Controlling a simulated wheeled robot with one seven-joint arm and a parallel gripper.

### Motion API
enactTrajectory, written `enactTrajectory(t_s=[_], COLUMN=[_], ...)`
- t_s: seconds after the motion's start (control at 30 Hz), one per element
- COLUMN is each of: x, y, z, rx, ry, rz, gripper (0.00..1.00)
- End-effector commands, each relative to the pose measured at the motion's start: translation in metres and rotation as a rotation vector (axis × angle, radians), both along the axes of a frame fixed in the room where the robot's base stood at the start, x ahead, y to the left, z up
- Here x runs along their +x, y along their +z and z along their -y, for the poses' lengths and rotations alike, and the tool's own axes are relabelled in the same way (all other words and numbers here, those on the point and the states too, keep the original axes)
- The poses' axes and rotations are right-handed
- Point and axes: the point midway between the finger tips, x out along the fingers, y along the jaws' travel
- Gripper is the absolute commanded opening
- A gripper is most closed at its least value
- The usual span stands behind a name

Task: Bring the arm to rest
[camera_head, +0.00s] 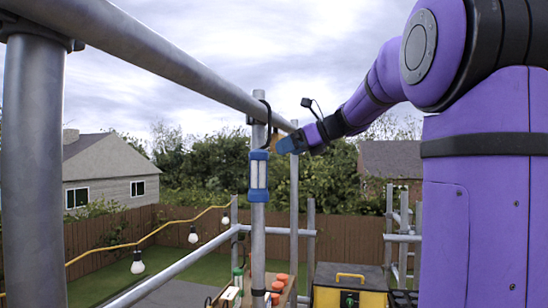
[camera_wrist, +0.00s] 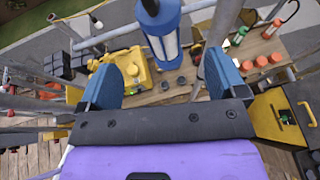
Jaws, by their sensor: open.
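My arm is purple and reaches in from the right in the head view. My gripper (camera_head: 288,144) is by the upright pole, just right of and slightly above a blue-and-white work lamp (camera_head: 258,176). In the wrist view my gripper (camera_wrist: 165,75) has its two blue fingers spread wide with nothing between their pads. The lamp (camera_wrist: 165,35) shows beyond the fingers at the top middle. It hangs upright below a black hook (camera_head: 262,112) on the sloping rail. The lamp looks apart from the fingers, though the exact gap is hard to judge.
A thick scaffold rail (camera_head: 170,60) crosses above, and upright poles (camera_head: 294,200) stand close to my gripper. A yellow cable with bulbs (camera_head: 150,235) runs at the left. Below are a plank with orange-topped items (camera_wrist: 262,60), a yellow tool (camera_wrist: 125,70) and a black-and-yellow box (camera_head: 350,285).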

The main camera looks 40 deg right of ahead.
Motion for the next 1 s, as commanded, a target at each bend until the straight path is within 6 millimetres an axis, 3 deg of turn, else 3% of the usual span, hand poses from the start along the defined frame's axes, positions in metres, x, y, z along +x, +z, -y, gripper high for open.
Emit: enactTrajectory(t_s=[0.3, 0.37, 0.47, 0.7, 0.83, 1.0], x=[-0.004, -0.009, -0.023, -0.098, -0.146, -0.206], y=[0.0, -0.003, -0.019, -0.091, -0.133, -0.186], z=[-0.002, -0.011, -0.042, -0.137, -0.171, -0.195], rx=[-0.015, -0.058, -0.209, -0.835, -1.186, -1.606], ry=[0.01, 0.036, 0.132, 0.605, 0.921, 1.365], rz=[0.001, 0.003, 0.008, 0.088, 0.174, 0.32], gripper=[0.9, 0.9, 0.9, 0.9, 0.9, 0.9])
